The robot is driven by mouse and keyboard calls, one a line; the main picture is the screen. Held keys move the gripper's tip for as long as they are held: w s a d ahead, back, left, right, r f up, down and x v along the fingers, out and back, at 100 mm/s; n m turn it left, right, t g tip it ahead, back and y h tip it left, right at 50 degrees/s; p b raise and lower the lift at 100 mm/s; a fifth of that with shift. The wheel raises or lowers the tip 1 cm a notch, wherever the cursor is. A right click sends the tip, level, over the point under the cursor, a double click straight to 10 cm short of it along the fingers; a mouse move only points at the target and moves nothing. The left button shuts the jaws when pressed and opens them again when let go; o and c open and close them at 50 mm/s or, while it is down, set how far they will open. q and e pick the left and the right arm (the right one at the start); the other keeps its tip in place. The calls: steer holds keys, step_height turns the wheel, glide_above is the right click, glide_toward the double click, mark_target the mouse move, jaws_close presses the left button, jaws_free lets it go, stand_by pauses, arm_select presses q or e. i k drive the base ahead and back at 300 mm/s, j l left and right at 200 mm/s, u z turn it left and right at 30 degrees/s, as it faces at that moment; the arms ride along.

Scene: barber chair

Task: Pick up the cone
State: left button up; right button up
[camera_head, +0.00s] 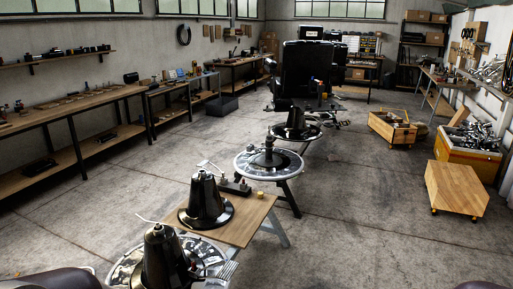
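A dark, glossy cone (204,198) with a wide round brim stands upright on a small wooden table (247,222). A similar dark cone (164,262) stands nearer, on a round, light-rimmed top (216,256) at the bottom of the view. A third, smaller-looking dark cone (296,118) stands farther back on another round top. I cannot tell which cone the task means. Neither of my grippers shows. Dark rounded shapes at the bottom left and bottom right edges are too cut off to identify.
A round-topped stand (268,161) stands behind the wooden table. A black chair (305,70) is farther back. Workbenches (70,108) line the left wall. A wooden box (455,187) and an orange bin (468,154) stand at right. The floor (360,225) between is clear.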

mark_target(206, 209)
steer(key=i, duration=2.15)
steer(key=i+l+u, duration=0.1)
steer(key=i+u, duration=0.4)
steer(key=i+l+u, duration=0.25)
steer(key=i+u, duration=0.2)
steer(key=i+l+u, duration=0.7)
steer(key=l+u, duration=0.25)
steer(key=i+l+u, duration=0.15)
steer(key=l+u, duration=0.25)
steer(key=i+l+u, duration=0.1)
steer(key=l+u, duration=0.65)
steer(key=u, duration=0.15)
